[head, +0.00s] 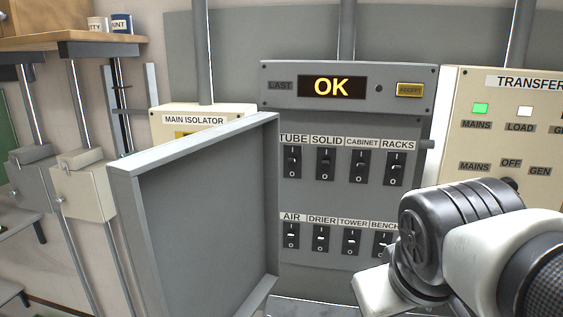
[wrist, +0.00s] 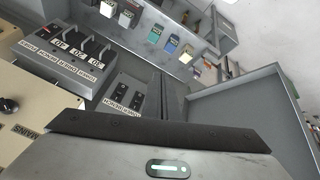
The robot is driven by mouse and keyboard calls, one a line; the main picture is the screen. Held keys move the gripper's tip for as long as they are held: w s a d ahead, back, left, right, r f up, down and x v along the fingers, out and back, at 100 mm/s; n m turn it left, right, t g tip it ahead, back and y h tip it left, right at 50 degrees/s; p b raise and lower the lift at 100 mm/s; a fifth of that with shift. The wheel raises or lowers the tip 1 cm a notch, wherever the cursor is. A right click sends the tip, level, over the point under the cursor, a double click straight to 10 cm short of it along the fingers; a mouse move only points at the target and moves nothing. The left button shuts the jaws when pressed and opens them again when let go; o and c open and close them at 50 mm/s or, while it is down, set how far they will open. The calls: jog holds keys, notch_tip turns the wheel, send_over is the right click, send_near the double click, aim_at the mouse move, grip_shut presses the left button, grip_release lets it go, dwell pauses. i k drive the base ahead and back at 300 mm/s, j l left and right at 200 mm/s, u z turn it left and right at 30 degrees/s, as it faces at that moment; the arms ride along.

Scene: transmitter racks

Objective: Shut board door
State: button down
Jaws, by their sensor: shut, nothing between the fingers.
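The board door (head: 200,210) is a grey, shallow, tray-like panel. It stands wide open, swung out toward me at the left of the grey switch board (head: 345,205), with its hollow inner face showing. In the wrist view the door (wrist: 235,115) fills the right side. My gripper (wrist: 172,88) shows in the wrist view as dark fingers shut together with nothing between them, apparently close to the door's inner side. Whether they touch it I cannot tell. In the head view my arm covers the lower right of the board and the fingers are hidden.
A cream transfer panel (head: 510,130) stands right of the board, and a main isolator box (head: 195,118) sits partly behind the door. Lever boxes (head: 82,190) and a wooden shelf (head: 70,40) are at the left. The board's front carries two rows of protruding switches.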

aim_at(198, 213)
jog(key=j+z, duration=0.15)
jog(key=j, duration=0.3)
jog(key=k+j+z, duration=0.15)
jog(key=j, duration=0.25)
jog(key=j+z, duration=0.1)
jog(key=j, duration=0.35)
jog(key=k+j+z, duration=0.15)
jog(key=j, duration=0.25)
jog(key=k+j+z, duration=0.15)
jog(key=j, duration=0.25)
jog(key=k+j+z, duration=0.15)
jog(key=j, duration=0.25)
jog(key=k+j+z, duration=0.15)
jog(key=j, duration=0.25)
